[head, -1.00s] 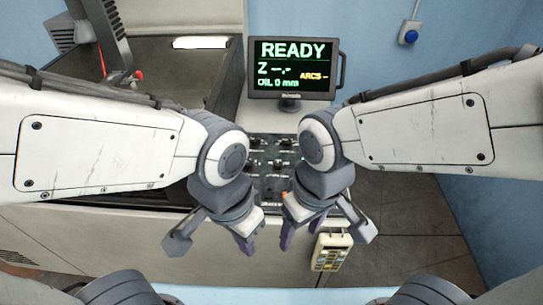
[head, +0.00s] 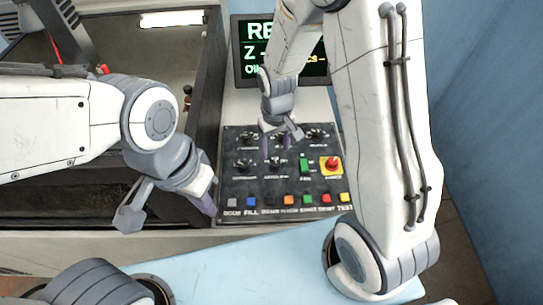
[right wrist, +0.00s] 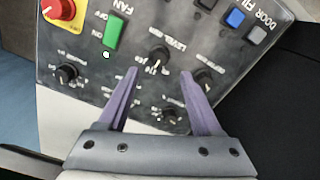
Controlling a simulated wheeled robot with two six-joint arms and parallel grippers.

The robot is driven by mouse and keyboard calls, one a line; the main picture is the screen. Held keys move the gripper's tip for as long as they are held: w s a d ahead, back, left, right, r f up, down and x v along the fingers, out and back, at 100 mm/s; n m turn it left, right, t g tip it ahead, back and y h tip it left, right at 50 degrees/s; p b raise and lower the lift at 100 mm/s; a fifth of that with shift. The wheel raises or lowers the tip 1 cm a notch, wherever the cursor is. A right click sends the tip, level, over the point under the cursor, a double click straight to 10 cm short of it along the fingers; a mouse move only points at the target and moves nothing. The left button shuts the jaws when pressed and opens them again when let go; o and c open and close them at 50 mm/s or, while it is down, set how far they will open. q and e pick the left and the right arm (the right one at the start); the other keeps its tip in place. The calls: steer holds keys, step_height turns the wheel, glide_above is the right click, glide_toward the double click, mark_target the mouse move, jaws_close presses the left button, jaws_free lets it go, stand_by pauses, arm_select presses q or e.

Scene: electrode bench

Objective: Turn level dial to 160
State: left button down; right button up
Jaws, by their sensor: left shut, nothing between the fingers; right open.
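The level dial (right wrist: 157,57) is a black round knob on the dark control panel, with a "LEVEL MM" label beside it. In the right wrist view it sits just beyond and between the fingertips of my right gripper (right wrist: 160,73). That gripper is open, with a purple finger toward each side of the knob; I cannot tell whether they touch it. In the head view the level dial (head: 275,163) shows under my right gripper (head: 277,150). The dial's setting is too small to read. My left gripper (head: 210,206) is shut and empty at the panel's left edge.
A green fan switch (right wrist: 114,32) and a red emergency knob on a yellow base (head: 331,165) stand to the right of the dial in the head view. Other black knobs (head: 245,165) surround it. Coloured buttons line the near edge. A screen (head: 250,50) stands behind, partly hidden.

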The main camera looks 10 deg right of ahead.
mark_target(276, 163)
steer(key=shift+d+f+p, duration=0.1)
steer(key=shift+f+p, duration=0.35)
steer(key=shift+f, duration=2.7)
